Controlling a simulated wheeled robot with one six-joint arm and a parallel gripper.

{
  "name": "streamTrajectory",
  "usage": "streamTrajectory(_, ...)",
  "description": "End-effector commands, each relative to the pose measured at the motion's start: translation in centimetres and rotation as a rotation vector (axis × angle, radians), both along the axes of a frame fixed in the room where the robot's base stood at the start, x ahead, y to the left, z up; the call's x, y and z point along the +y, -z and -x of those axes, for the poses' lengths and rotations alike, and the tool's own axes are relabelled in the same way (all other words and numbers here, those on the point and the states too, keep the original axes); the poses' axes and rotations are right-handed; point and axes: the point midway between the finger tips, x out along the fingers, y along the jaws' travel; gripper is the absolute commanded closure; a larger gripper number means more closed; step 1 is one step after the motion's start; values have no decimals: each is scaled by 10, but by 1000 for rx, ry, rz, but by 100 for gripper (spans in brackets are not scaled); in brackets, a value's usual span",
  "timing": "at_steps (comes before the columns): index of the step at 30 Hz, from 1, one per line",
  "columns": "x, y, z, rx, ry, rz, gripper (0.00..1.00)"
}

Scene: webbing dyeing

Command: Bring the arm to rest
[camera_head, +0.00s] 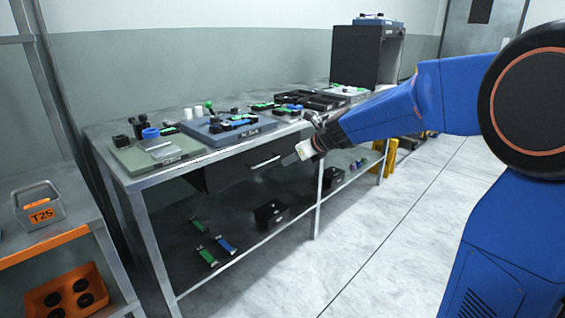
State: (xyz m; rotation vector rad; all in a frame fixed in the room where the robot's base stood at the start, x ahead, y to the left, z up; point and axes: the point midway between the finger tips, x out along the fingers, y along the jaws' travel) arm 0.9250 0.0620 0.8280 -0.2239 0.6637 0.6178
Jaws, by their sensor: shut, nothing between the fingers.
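My blue arm (400,110) reaches in from the right of the head view toward the long metal workbench. My gripper (291,158) is at its end, pointing left and a little down. It is shut and empty, in front of the bench's front edge, near the dark drawer (240,170) under the top. The gripper looks small here, and I cannot tell whether it touches the drawer or the edge.
The workbench top (110,134) bears a blue-grey plate (205,138), a green-grey plate (135,158) and a dark cabinet (360,57). Its lower shelf holds several strips and black boxes. An orange-edged shelf (45,247) stands left. The floor (400,240) in front is clear.

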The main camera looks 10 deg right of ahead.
Motion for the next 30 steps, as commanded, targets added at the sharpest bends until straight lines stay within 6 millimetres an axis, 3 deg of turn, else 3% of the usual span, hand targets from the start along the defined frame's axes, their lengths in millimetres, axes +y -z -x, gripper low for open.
streamTrajectory(5, -3, -7, 24, -40, -81, 81, 100)
streamTrajectory(8, -6, -11, 55, -98, -200, 195, 100)
streamTrajectory(19, -30, -8, 193, -326, -771, 721, 100)
streamTrajectory(30, -73, 22, 322, -477, -1377, 1193, 100)
